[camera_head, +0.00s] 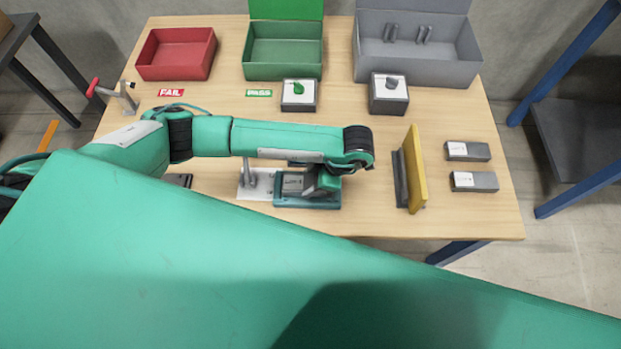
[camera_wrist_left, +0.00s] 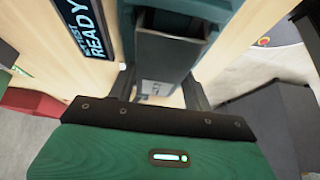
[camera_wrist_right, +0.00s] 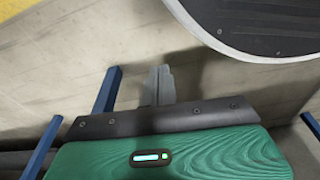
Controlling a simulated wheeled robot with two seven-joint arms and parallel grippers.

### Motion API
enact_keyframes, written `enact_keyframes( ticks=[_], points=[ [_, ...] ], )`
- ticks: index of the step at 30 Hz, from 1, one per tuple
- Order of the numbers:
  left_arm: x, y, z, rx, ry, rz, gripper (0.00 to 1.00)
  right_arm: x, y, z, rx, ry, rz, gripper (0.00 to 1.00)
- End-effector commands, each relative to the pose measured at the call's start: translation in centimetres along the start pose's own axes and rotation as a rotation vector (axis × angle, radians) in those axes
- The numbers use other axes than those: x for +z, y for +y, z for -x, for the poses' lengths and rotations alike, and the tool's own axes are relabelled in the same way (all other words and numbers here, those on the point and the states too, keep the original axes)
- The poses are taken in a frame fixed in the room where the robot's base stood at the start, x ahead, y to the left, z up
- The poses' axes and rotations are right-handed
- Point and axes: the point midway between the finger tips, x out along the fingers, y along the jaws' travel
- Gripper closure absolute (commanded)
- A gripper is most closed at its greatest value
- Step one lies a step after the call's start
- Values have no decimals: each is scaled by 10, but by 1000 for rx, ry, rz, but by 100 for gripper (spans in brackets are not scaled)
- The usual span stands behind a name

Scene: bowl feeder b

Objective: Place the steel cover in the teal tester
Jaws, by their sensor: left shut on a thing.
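The teal tester (camera_head: 322,204) stands near the front middle of the table. A grey steel cover (camera_head: 292,185) with a pale label is at the tester, and I cannot tell if it is fully seated. My left gripper (camera_head: 322,183) is over the tester, shut on the cover. In the left wrist view the cover (camera_wrist_left: 165,52) lies between the two fingers (camera_wrist_left: 160,88), with the teal tester body (camera_wrist_left: 200,12) around its far end. My right gripper (camera_wrist_right: 159,85) is shut and empty, away from the table; it is not seen in the head view.
Two grey labelled blocks (camera_head: 475,181) lie at the right, beside a yellow upright plate (camera_head: 417,170). Red (camera_head: 178,72), green (camera_head: 283,72) and grey (camera_head: 418,70) bins stand at the back. A display reading READY (camera_wrist_left: 85,28) is beside the tester.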

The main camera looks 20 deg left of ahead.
Motion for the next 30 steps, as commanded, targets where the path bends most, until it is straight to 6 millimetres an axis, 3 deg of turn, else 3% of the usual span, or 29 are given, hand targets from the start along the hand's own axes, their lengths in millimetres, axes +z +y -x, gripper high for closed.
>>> enact_keyframes(
  ticks=[4, 5, 7, 8, 19, 30],
  points=[
    [1, 0, -1, 0, 0, 0, 82, 1, 0, -1, 0, -6, 0, 100],
    [1, 0, -1, 0, 0, 0, 44, 0, 0, 1, 0, -4, 0, 100],
    [0, 0, -1, 0, 1, 0, 30, -3, 0, 3, 0, 4, 0, 100],
    [0, 0, -1, 0, 1, 0, 28, -4, 0, 4, 0, 6, 0, 100],
    [-1, 0, 1, 0, 0, 0, 28, -4, 0, 4, 0, 9, 0, 100],
    [0, 2, 65, 6, -3, -1, 28, 4, 1, -4, 2, 6, 2, 100]
  ],
)
